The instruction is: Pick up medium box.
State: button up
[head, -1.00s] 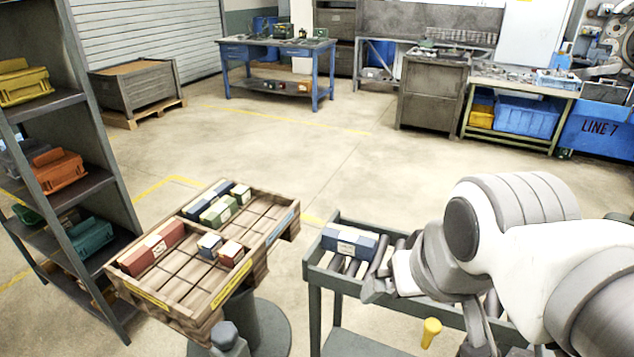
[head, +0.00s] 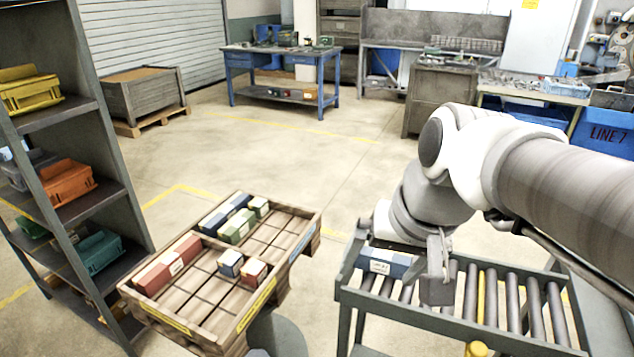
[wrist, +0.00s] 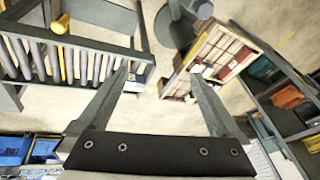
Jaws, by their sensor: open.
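A blue box (head: 385,262) with a white label lies on the rollers at the left end of the conveyor. My gripper (head: 412,252) is above that end, and its near finger overlaps the box's right end in the head view. In the wrist view the two fingers (wrist: 161,88) are spread wide with nothing held between them. A small bluish part beside the left finger there may be the box; it is mostly hidden. Whether the fingers touch the box cannot be told.
A wooden compartment tray (head: 292,270) left of the conveyor holds red, green and blue boxes of different sizes. The roller conveyor (head: 500,300) is empty to the right. A shelf rack (head: 92,190) with coloured bins stands at far left. Open floor lies behind the tray.

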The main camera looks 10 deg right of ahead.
jog(key=w+d+f+m+g+y+b, duration=0.25)
jog(key=w+d+m, duration=0.25)
jog(key=w+m, duration=0.3)
jog(key=m+t+y+b, duration=0.55)
jog(key=m+y, duration=0.25)
jog(key=m, duration=0.6)
send_near(404, 256)
jog(key=shift+t+h, duration=0.25)
jog(key=shift+t, duration=0.05)
jog(key=b+x, duration=0.1)
jog(key=x, duration=0.9)
jog(key=shift+s+a, duration=0.1)
jog(key=shift+s, duration=0.05)
jog(key=shift+r+b+x, duration=0.15)
jog(key=shift+b+x, duration=0.2)
jog(key=shift+x, duration=1.05)
jog(key=shift+r+b+x, duration=0.15)
jog(key=shift+b+x, duration=0.2)
jog(key=shift+x, duration=1.1)
jog(key=shift+a+r, duration=0.1)
grip_shut()
